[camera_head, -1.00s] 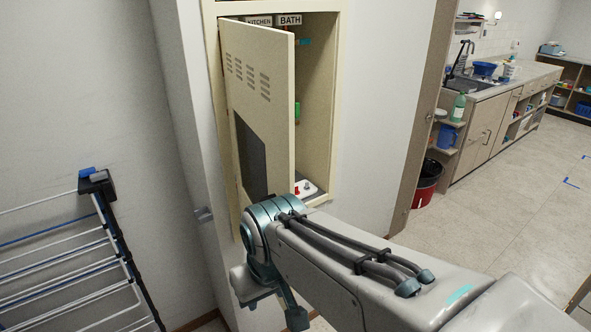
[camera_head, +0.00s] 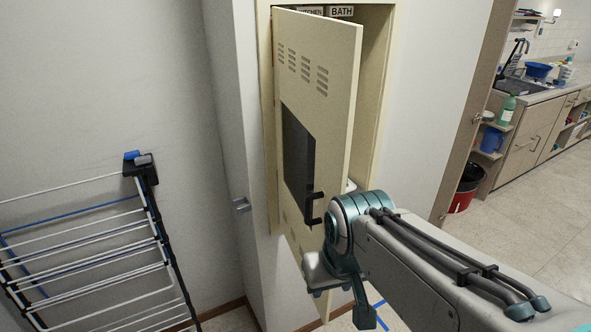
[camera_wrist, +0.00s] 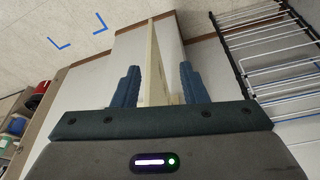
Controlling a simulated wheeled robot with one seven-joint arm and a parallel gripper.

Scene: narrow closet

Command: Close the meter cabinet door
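The meter cabinet door (camera_head: 318,70) is a cream panel with vent slots, a dark window and a black handle (camera_head: 314,208). It stands partly open from the cream cabinet (camera_head: 377,110) in the wall. In the wrist view, my gripper (camera_wrist: 159,66) is open, its two blue fingers spread apart. The cream door (camera_wrist: 154,70) shows edge-on between the fingers, with gaps visible on both sides; I cannot tell how deep it sits between them. In the head view, my arm hides the door's lower right part, and the fingertips are hard to make out.
A drying rack (camera_head: 95,240) stands at the lower left, by the wall. A doorway at the right opens to a kitchen with a red bin (camera_head: 465,190) and a counter (camera_head: 535,100). Blue tape (camera_wrist: 80,38) marks the floor.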

